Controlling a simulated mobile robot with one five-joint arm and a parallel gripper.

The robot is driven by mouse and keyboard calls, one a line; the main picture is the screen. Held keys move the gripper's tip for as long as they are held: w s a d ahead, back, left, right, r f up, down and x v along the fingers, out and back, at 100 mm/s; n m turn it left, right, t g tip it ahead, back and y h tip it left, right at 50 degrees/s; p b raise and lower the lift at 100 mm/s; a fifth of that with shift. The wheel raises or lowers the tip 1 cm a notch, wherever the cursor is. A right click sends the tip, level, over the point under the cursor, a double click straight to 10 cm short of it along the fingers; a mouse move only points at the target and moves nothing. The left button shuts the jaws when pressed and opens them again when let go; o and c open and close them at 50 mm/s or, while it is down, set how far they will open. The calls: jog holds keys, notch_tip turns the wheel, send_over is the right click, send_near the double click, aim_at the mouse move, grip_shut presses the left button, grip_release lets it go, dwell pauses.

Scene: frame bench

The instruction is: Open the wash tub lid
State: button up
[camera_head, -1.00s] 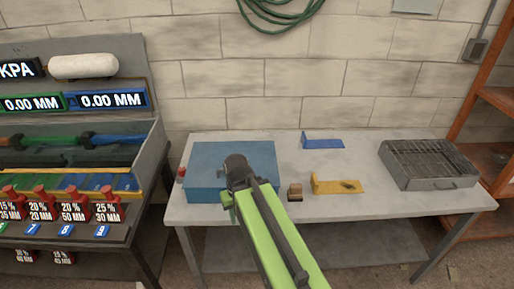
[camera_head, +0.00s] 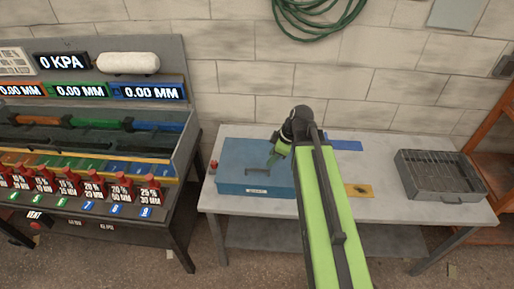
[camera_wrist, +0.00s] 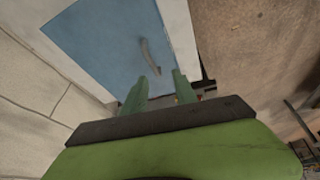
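The wash tub is a blue box (camera_head: 230,182) on the left part of the grey table, with its flat lid (camera_head: 238,152) shut. A dark handle (camera_head: 258,171) shows on top, with a small white label on the front wall. In the wrist view the blue lid (camera_wrist: 105,35) and its grey handle (camera_wrist: 153,57) lie beyond my fingers. My gripper (camera_head: 275,159) is over the lid's right part, tilted down, behind the handle in the head view. In the wrist view its two green fingers (camera_wrist: 160,88) are apart with nothing between them. My arm hides the tub's right end.
A red knob (camera_head: 213,166) stands at the tub's left. A blue bracket (camera_head: 345,146) and a partly hidden yellow bracket (camera_head: 359,190) lie to the right. A grey wire-topped tray (camera_head: 440,178) is at the table's right. A gauge bench (camera_head: 160,215) stands close on the left.

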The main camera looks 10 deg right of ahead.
notch_tip(320, 180, up, 4)
jog(key=f+n+p, duration=0.1)
jog(key=n+b, duration=0.1)
jog(key=b, duration=1.4)
send_near(258, 170)
jog(key=shift+t, duration=0.3)
jog(key=x, duration=0.7)
jog(key=shift+a, duration=0.2)
jog(key=shift+w+a+f+b, duration=0.25)
jog(key=shift+f+b, duration=0.2)
jog(key=shift+f, duration=0.05)
jog(key=shift+r, duration=0.1)
grip_shut()
